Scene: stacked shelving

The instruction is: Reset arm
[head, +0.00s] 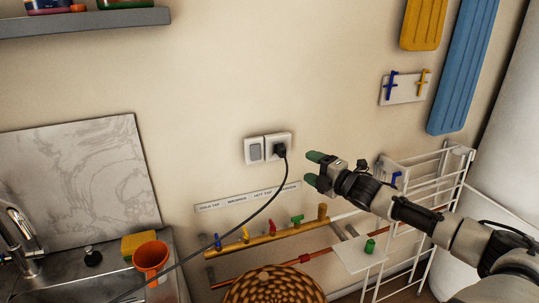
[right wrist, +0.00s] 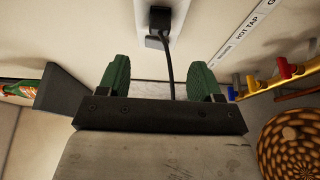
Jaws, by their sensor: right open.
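My right gripper (head: 313,169) reaches in from the right in the head view, in front of the wall and to the right of the white wall socket (head: 279,146). Its two green fingertips are apart with nothing between them. In the right wrist view my right gripper (right wrist: 160,82) shows its green fingers spread wide. A black plug (head: 280,150) sits in the socket, and its dark cable runs down to the left. The plug also shows in the right wrist view (right wrist: 160,18), beyond the fingers. My left gripper is not in view.
A pipe with coloured taps (head: 270,236) runs along the wall below the gripper. A white wire rack (head: 425,215) stands beside my right arm. A woven basket (head: 273,286) is below. A sink (head: 60,275) with an orange cup (head: 151,258) is at the left.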

